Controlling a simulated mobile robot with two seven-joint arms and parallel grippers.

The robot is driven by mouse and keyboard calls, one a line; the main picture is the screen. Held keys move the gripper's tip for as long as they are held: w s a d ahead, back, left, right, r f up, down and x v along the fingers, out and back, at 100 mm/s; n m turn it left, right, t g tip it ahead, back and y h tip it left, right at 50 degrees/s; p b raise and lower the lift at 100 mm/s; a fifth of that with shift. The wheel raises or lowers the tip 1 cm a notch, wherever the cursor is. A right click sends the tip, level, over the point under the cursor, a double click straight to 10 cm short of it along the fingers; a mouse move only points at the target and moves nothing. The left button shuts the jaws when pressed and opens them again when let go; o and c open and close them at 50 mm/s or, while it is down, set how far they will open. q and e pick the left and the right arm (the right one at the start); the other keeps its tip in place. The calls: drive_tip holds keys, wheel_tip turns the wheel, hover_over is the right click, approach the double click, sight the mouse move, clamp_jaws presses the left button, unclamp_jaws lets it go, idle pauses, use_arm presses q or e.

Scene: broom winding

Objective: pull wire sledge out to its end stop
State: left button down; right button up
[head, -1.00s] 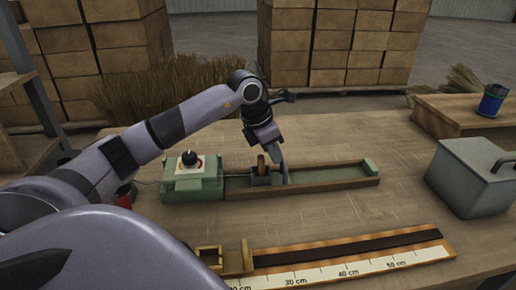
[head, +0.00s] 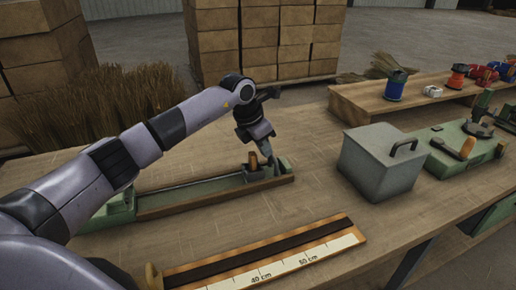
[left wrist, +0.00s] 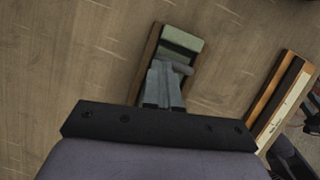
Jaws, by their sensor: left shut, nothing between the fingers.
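The wire sledge, with its upright brown wooden knob (head: 254,160), sits on the long green track (head: 190,198) near its right end. The green end stop (head: 285,165) is just right of it; I cannot tell whether they touch. My left gripper (head: 271,164) is shut and empty, low at the sledge, with its fingers just right of the knob. In the left wrist view the shut fingers (left wrist: 165,85) point at the track end, and the pale green end stop (left wrist: 182,38) lies just beyond them. The fingers hide part of the sledge. My right gripper is not in view.
A ruler board (head: 265,262) lies in front of the track. A grey metal box (head: 380,165) with a handle stands to the right. A wooden shelf (head: 365,105) with spools is at the back right. Bare table lies between track and box.

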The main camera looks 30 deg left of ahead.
use_arm(q)
drive_tip(key=shift+w+d+f, duration=0.1)
drive_tip(key=shift+d+f, duration=0.05)
drive_tip(key=shift+d, duration=0.1)
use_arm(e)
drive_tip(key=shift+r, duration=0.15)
